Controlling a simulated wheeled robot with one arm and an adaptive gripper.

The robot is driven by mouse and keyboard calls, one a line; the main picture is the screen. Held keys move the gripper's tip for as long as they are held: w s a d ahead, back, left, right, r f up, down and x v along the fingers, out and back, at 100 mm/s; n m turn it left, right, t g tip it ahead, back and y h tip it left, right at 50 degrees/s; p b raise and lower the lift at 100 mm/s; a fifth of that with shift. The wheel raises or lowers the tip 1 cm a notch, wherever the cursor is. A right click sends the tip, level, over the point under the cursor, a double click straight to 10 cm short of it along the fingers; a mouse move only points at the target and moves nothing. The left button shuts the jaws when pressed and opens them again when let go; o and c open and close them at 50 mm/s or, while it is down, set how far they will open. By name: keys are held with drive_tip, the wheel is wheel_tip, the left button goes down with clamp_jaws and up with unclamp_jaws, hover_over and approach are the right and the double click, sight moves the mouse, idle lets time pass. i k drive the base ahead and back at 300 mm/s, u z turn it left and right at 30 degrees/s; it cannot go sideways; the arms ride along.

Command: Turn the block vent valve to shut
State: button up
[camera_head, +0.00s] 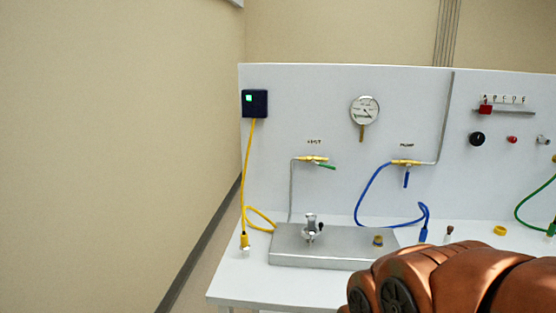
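The vent valve (311,158) is a small yellow body on the white upright panel, under a label that seems to read VENT. Its green handle (327,166) points right and slightly down, close to in line with the body. A thin grey pipe (291,190) runs from the valve's left end down to a flat metal block (290,247) on the table. My gripper is not in view; brown arm links of mine fill the bottom right.
Right of the vent valve is a similar yellow valve (405,162) with a blue handle pointing down. A blue hose (372,190) hangs from it. A gauge (365,111) sits above. A yellow cable (248,170) hangs at left. The space before the vent valve looks clear.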

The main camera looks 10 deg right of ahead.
sight(314, 162)
drive_tip(key=z, duration=0.15)
drive_tip(key=i, duration=1.35)
drive_tip(key=z, duration=0.15)
drive_tip(key=k, duration=0.3)
drive_tip(key=u, duration=1.35)
